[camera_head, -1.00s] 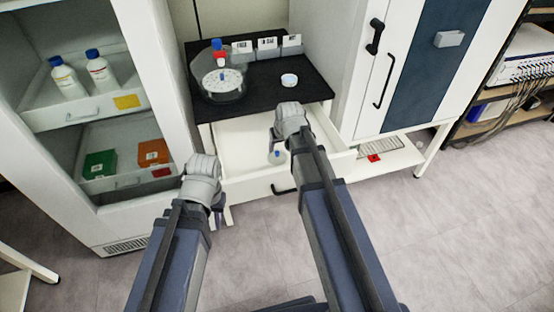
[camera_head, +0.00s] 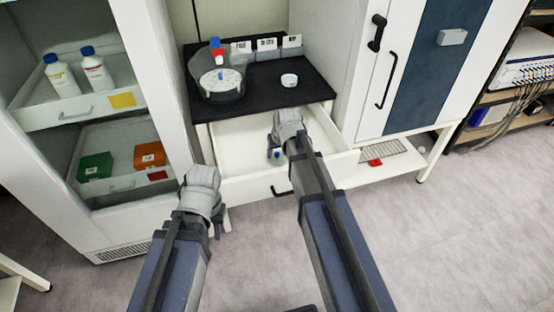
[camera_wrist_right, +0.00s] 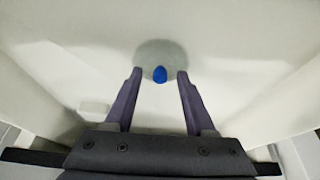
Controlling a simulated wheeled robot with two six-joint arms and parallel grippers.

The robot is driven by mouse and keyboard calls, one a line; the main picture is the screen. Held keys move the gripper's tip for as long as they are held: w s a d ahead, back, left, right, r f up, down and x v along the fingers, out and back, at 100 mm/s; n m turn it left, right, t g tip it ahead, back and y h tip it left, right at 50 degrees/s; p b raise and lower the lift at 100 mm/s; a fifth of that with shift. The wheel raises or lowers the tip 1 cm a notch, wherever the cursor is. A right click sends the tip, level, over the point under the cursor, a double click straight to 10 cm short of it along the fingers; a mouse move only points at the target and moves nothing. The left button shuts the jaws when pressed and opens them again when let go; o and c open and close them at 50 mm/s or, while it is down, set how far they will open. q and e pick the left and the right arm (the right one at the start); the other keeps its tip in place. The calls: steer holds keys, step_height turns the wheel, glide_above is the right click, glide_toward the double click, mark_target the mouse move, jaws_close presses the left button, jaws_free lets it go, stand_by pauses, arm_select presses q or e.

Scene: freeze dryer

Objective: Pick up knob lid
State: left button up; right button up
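The knob lid, a pale round see-through disc (camera_wrist_right: 160,50) with a blue knob (camera_wrist_right: 160,74), lies in the open white drawer (camera_head: 235,160). In the head view, the blue knob (camera_head: 277,155) shows low in the drawer, partly covered by my right gripper (camera_head: 275,152). In the right wrist view, my right gripper (camera_wrist_right: 160,75) is open, with one fingertip on each side of the knob and gaps between. I cannot tell its exact height over the lid. My left gripper (camera_head: 217,228) hangs in front of the cabinets; its finger opening is unclear.
The drawer walls surround my right gripper. Above is a black bench top (camera_head: 270,102) with a round vessel (camera_head: 221,86), a small white dish (camera_head: 289,79) and labelled holders (camera_head: 267,47). An open glass-sided cabinet (camera_head: 178,110) stands left; a tall white cabinet (camera_head: 350,85) stands right.

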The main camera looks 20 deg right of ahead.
mark_target(278, 154)
jaws_close()
stand_by(0.4)
